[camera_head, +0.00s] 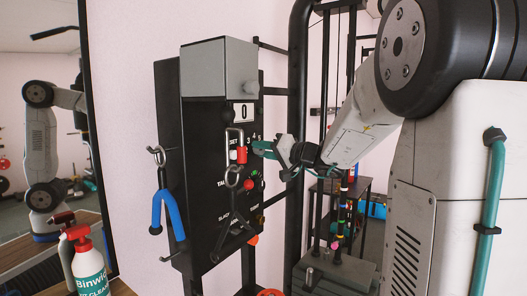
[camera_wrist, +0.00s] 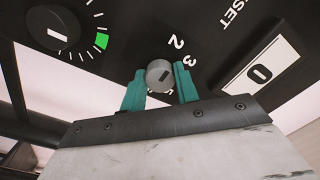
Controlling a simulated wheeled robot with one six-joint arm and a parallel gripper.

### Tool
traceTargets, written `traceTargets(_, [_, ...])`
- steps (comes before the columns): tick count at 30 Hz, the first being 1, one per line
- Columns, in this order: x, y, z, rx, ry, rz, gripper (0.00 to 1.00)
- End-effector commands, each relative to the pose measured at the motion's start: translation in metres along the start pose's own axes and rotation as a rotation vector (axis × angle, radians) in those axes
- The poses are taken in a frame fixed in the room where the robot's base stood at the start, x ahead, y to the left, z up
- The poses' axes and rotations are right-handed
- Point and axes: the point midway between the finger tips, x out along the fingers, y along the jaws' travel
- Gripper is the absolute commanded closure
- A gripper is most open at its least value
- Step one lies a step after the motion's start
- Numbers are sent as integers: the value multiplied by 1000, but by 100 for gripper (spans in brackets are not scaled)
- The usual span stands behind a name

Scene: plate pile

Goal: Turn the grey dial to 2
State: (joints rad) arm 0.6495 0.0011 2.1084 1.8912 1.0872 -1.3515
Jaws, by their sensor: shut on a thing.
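The small round grey dial (camera_wrist: 157,76) sits on the black panel (camera_wrist: 130,25) in the wrist view. A short mark shows on its face, but I cannot tell which number it points to. The printed numbers 2 and 3 show just above and right of it. My gripper (camera_wrist: 160,80) has its two teal fingers on either side of the dial, shut on it. In the head view my gripper (camera_head: 262,149) reaches the right part of the panel (camera_head: 213,215) from the right. The dial itself is hidden there behind the fingers.
A counter window reading 0 (camera_wrist: 260,73) is right of the dial. A larger black knob (camera_wrist: 52,30) with a green mark is at upper left. A spray bottle (camera_head: 86,265) stands lower left.

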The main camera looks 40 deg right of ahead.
Motion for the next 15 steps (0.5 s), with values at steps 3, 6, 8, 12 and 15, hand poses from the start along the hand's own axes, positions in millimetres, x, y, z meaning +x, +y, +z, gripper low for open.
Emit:
traceTargets(3, [0, 2, 2, -33, -2, 2, 92])
traceTargets(6, [0, 2, 2, -52, -3, 2, 92])
traceTargets(8, [0, 2, 2, -59, -3, 3, 92])
traceTargets(12, [0, 2, 2, -67, -3, 3, 92])
traceTargets(15, [0, 2, 2, -68, -3, 3, 92])
